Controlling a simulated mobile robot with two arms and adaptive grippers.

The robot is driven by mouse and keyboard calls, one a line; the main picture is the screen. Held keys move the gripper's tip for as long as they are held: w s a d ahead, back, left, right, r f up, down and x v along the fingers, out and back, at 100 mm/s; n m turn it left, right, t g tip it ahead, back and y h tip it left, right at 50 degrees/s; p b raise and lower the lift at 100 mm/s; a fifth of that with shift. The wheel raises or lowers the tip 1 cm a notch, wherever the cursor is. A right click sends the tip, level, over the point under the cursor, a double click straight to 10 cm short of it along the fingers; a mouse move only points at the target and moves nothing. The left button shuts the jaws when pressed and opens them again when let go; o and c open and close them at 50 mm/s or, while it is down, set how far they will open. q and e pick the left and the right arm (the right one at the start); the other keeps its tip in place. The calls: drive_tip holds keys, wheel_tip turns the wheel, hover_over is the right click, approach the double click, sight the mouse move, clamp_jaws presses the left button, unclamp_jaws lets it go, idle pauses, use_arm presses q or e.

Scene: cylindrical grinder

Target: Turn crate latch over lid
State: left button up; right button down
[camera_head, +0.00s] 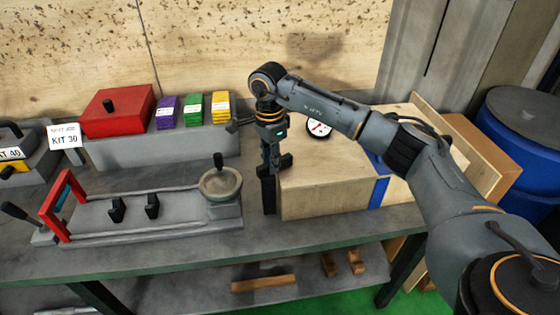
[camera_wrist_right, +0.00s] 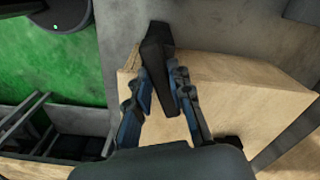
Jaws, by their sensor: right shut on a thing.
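The light wooden crate (camera_head: 325,198) stands on the grey bench, with its flat wooden lid (camera_head: 340,155) on top. A black latch (camera_head: 268,194) hangs at the crate's near left corner, pointing downward in the head view. My right gripper (camera_head: 273,166) is above it, with its fingers shut on the latch's upper part. In the right wrist view the latch (camera_wrist_right: 157,48) runs between the two fingers (camera_wrist_right: 163,78) and sticks out past the crate's edge (camera_wrist_right: 200,68). The fingers hide part of the latch and its pivot. My left gripper is in neither view.
A fixture with a handwheel (camera_head: 221,184) stands close on the left. A red box (camera_head: 117,111) and coloured blocks sit behind. Blue barrels (camera_head: 520,120) are at right.

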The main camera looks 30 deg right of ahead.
idle(0.4)
drive_tip(key=c, duration=1.2)
unclamp_jaws()
wheel_tip(320, 180, up, 12)
